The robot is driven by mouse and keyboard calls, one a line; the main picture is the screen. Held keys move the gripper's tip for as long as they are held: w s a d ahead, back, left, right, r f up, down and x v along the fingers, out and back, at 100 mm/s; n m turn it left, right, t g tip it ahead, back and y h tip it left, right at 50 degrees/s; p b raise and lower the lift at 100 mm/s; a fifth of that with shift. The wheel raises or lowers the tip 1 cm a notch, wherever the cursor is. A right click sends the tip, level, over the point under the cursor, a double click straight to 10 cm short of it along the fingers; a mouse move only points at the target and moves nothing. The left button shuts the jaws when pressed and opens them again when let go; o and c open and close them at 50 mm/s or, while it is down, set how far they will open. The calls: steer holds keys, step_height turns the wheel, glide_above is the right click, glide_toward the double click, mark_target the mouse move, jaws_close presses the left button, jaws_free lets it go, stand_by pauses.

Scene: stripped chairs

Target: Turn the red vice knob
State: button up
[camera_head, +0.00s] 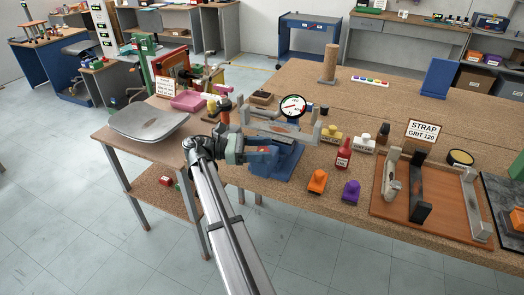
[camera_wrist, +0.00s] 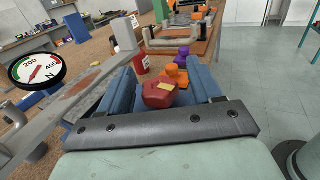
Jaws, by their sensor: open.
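The red vice knob (camera_wrist: 158,96) shows in the wrist view, a rounded red piece with a small yellow mark on its face. My gripper (camera_wrist: 160,85) is open, with one blue finger on each side of the knob. I cannot tell whether either finger touches it. In the head view my gripper (camera_head: 266,156) is at the left side of the blue vice (camera_head: 290,164), and the knob is largely hidden there. The vice stands at the front edge of the workbench.
A round dial gauge (camera_head: 292,106) stands behind the vice. A red bottle (camera_head: 343,155), an orange block (camera_head: 317,182) and a purple block (camera_head: 351,191) stand to its right. A tray (camera_head: 440,232) with metal brackets lies further right. A grey chair seat (camera_head: 150,118) rests on the left.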

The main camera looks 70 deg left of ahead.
step_height(320, 180, up, 9)
steer(key=shift+r, duration=0.15)
stand_by(0.4)
steer(key=shift+s, duration=0.1)
steer(key=s+f+n+y, duration=0.1)
steer(key=s+f+y, duration=0.15)
steer(key=s, duration=0.45)
steer(key=n+y, duration=0.7)
steer(key=y, duration=0.3)
glide_toward(261, 150)
steer(key=shift+h, duration=0.25)
steer(key=x, duration=1)
steer(key=shift+w+a, duration=0.2)
